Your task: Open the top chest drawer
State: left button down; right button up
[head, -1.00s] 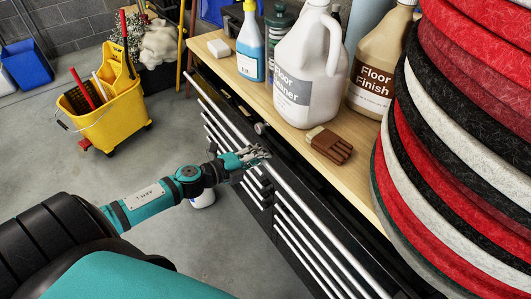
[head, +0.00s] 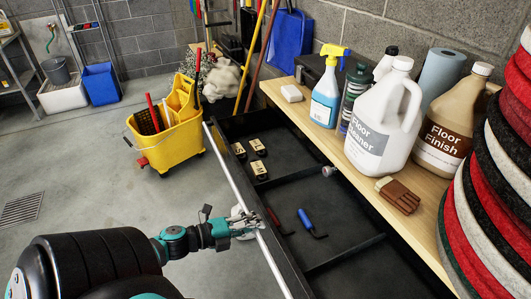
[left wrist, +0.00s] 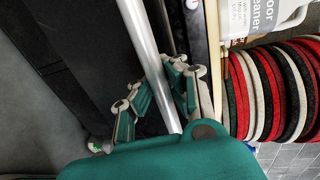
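The top chest drawer (head: 290,190) stands pulled out from under the wooden chest top, its black inside in plain view. Its long silver handle bar (head: 226,165) runs along the drawer's front; it also shows in the left wrist view (left wrist: 143,38). My left gripper (head: 243,222) is at this bar. In the left wrist view its fingers (left wrist: 160,90) lie on both sides of the bar and appear closed on it. My right gripper is not in view.
In the drawer lie several tan-topped blocks (head: 258,146), a blue-handled tool (head: 306,221) and a red-handled tool (head: 274,217). Bottles, including a white jug (head: 375,125), stand on the chest top (head: 340,150). A yellow mop bucket (head: 172,140) stands beyond the drawer. The floor at left is clear.

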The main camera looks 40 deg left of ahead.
pick_arm(q)
jog(key=shift+s+a+r, duration=0.1)
jog(key=shift+s+a, duration=0.15)
jog(key=shift+s, duration=0.3)
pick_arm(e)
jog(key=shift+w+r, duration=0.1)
pick_arm(q)
jog(key=c, duration=1.6)
grip_release()
jog(key=shift+o, duration=0.3)
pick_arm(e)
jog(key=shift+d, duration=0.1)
pick_arm(q)
jog(key=shift+s, duration=0.1)
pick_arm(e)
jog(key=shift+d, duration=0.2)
pick_arm(q)
jog(key=v, duration=1.2)
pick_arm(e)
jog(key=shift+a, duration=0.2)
